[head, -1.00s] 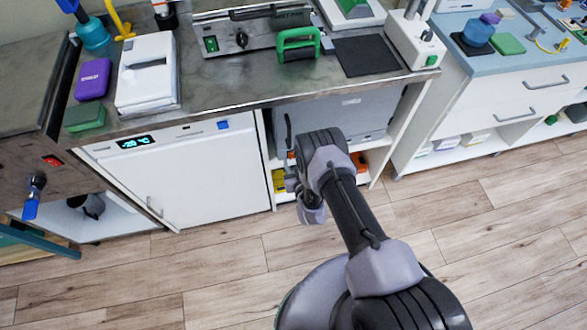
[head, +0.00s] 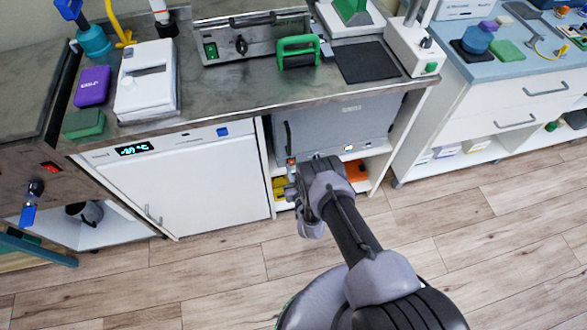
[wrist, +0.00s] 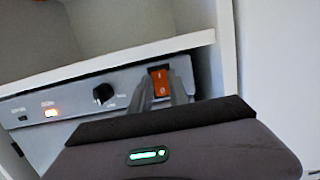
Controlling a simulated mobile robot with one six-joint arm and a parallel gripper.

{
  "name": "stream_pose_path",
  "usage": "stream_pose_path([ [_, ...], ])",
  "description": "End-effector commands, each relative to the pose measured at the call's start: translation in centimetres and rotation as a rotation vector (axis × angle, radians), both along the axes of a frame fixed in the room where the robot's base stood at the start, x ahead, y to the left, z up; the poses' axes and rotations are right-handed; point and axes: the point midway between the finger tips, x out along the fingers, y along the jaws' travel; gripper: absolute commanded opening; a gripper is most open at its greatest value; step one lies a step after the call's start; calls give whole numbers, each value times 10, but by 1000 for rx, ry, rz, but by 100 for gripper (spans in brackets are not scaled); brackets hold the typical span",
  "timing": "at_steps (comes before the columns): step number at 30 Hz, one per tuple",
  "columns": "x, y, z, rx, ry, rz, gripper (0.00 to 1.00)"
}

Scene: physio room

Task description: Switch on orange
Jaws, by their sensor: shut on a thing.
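An orange rocker switch (wrist: 160,82) sits at the right end of a grey control panel (wrist: 75,112) in the wrist view. My gripper (wrist: 166,92) has its two grey fingers close together at the switch, shut on it; they hide its lower part. In the head view the grey appliance (head: 350,122) stands in the open bay under the counter. My gripper (head: 291,176) is at its lower left front, mostly hidden by my wrist.
A white shelf edge (wrist: 110,62) and a white side wall (wrist: 227,60) lie close to the fingers. A white-fronted cabinet (head: 190,185) with a digital display stands left of the bay. The counter (head: 215,92) carries several devices. The wooden floor (head: 480,260) is clear.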

Motion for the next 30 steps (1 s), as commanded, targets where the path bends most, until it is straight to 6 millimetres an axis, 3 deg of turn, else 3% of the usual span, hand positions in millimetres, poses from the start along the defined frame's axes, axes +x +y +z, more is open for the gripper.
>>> stream_pose_path([
  [11,0,0,-2,18,-63,0,0],
  [12,0,0,-2,18,-63,0,26],
  [15,0,0,-2,18,-62,0,44],
  [25,-2,-1,-1,18,-62,0,44],
  [30,-27,-8,7,16,-58,0,44],
])
